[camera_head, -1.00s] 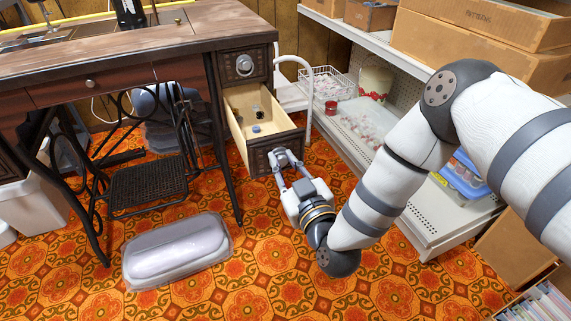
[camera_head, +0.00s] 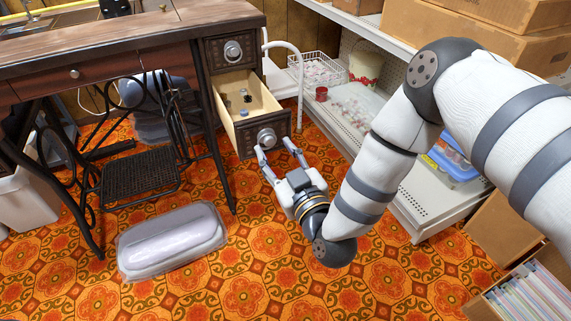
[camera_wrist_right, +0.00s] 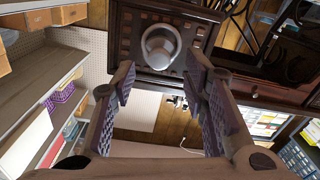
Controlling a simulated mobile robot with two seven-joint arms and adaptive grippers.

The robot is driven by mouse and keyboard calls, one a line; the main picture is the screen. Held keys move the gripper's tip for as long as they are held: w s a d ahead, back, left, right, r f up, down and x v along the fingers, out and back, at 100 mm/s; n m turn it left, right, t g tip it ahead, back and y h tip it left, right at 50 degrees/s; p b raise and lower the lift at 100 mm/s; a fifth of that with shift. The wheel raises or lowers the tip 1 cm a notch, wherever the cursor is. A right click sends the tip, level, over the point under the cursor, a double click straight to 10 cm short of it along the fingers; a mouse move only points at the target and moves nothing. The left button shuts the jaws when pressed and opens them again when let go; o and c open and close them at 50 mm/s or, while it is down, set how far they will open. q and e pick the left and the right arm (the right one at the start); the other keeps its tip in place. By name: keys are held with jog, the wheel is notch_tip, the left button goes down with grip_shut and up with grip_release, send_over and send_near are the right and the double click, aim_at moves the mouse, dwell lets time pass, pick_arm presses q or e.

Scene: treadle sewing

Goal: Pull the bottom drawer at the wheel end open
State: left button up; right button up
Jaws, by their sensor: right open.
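The bottom drawer (camera_head: 247,118) at the right end of the sewing table stands pulled out, its pale inside showing a few small items. Its dark carved front carries a round metal knob (camera_head: 267,137), seen large in the right wrist view (camera_wrist_right: 160,47). My right gripper (camera_head: 276,150) is open in front of the drawer, its fingers spread to either side of the knob's line. In the wrist view the fingers (camera_wrist_right: 161,78) hold nothing, and the knob lies just beyond the tips. The upper drawer (camera_head: 231,49) above it is closed. My left gripper is out of view.
A metal shelf (camera_head: 409,207) with a wire basket (camera_head: 315,72) and boxes stands at the right. A white curved rail (camera_head: 299,85) rises beside the drawer. The floor below my gripper is clear.

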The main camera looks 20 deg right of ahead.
jog(key=s, duration=0.8)
jog(key=shift+s+d, duration=0.15)
jog(key=shift+s, duration=0.25)
